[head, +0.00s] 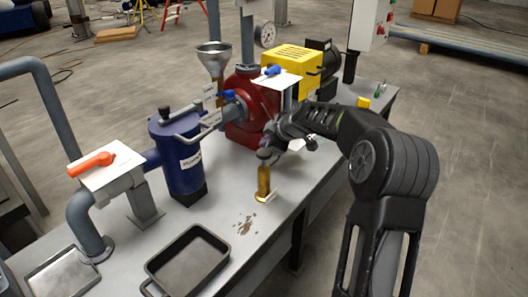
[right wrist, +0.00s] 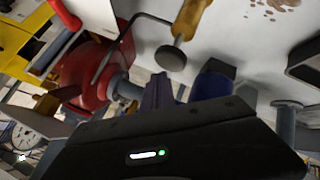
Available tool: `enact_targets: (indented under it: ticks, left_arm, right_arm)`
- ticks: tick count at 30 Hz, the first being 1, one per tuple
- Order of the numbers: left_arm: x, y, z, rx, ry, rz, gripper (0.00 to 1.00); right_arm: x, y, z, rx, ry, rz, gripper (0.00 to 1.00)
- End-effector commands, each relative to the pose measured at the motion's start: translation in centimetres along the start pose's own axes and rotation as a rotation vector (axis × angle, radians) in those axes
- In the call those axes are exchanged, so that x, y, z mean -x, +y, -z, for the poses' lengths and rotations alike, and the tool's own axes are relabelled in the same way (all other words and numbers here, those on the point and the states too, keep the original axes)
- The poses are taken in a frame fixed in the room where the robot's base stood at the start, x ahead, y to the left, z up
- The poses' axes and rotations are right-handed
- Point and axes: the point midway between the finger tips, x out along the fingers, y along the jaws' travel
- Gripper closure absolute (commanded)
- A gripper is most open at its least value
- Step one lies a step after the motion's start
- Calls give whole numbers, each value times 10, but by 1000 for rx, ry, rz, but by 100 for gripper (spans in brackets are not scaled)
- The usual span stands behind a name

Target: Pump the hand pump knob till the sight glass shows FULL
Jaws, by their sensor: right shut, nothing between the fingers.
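An amber cylinder (head: 263,180) stands upright on the grey bench, with a dark round knob (head: 264,154) on top and a small pale label at its base. I take it for the hand pump. The right wrist view also shows the knob (right wrist: 170,58) and the amber body (right wrist: 191,18). My right gripper (head: 272,143) is shut and empty, close by the knob; its fingertips (right wrist: 160,80) lie just beside the knob in the wrist view. I cannot tell whether they touch. No readable sight glass level or FULL mark shows. My left gripper is out of view.
A blue strainer (head: 180,165) and red pump housing (head: 242,110) stand behind the knob. A yellow guard (head: 293,60) is farther back. A black-rimmed tray (head: 190,232) sits at the front. Brown crumbs (head: 246,224) lie on the bench near the amber cylinder.

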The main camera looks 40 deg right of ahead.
Motion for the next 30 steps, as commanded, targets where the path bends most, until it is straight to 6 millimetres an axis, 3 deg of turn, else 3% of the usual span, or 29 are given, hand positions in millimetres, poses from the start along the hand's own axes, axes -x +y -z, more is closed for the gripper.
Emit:
enact_targets:
  ticks: [18, 30]
  left_arm:
    - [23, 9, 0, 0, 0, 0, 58]
    - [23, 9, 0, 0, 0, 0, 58]
  right_arm:
    - [33, 24, 24, 0, 0, -1, 100]
    - [35, 26, 25, 0, 0, -1, 100]
